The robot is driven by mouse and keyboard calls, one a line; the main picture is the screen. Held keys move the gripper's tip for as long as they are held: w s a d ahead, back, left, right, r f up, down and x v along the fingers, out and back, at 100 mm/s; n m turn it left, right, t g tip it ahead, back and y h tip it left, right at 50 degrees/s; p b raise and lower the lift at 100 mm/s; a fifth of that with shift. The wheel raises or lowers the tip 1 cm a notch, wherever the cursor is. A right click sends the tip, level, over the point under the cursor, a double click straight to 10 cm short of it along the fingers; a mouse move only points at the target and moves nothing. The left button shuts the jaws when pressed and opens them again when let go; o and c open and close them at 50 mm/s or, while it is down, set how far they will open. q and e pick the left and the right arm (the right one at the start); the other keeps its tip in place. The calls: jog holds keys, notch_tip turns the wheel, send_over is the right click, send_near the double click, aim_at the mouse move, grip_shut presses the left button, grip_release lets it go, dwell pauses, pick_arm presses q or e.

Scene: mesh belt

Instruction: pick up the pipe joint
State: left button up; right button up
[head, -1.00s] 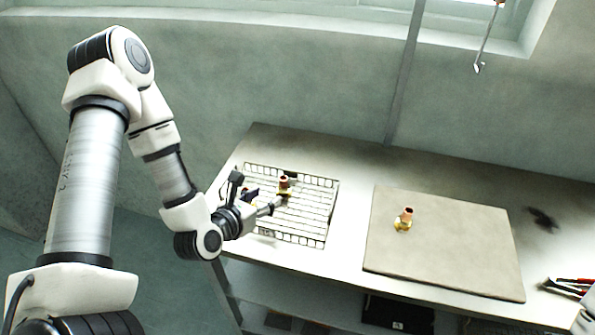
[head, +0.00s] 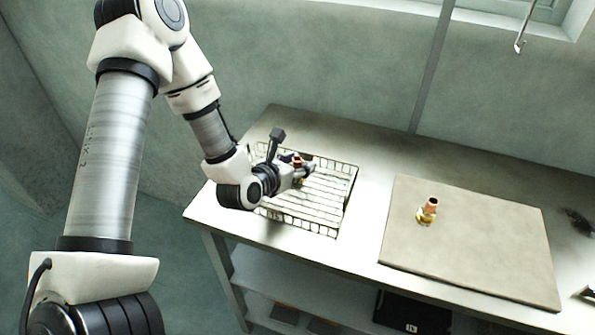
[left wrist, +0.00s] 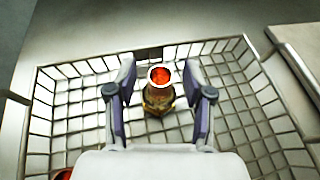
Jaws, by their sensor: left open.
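A pipe joint (head: 297,160) with a copper-coloured top and brass base stands in the wire mesh basket (head: 318,229) in the head view. It also shows in the left wrist view (left wrist: 159,97), upright, with its open reddish end facing the camera. My left gripper (head: 301,172) is at the basket, partly covering this joint in the head view. In the left wrist view the left gripper (left wrist: 160,82) is open, one finger on each side of the joint, with gaps visible. A second copper and brass pipe joint (head: 428,210) stands on the flat board. My right gripper is not in view.
The basket's raised wire rim (left wrist: 90,66) surrounds the joint. A red thing (left wrist: 64,174) shows at the lower left of the wrist view. The board (head: 480,250) lies right of the basket on the table (head: 366,180). Dark items lie at the table's right.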

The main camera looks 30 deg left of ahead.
pick_arm(q)
grip_shut()
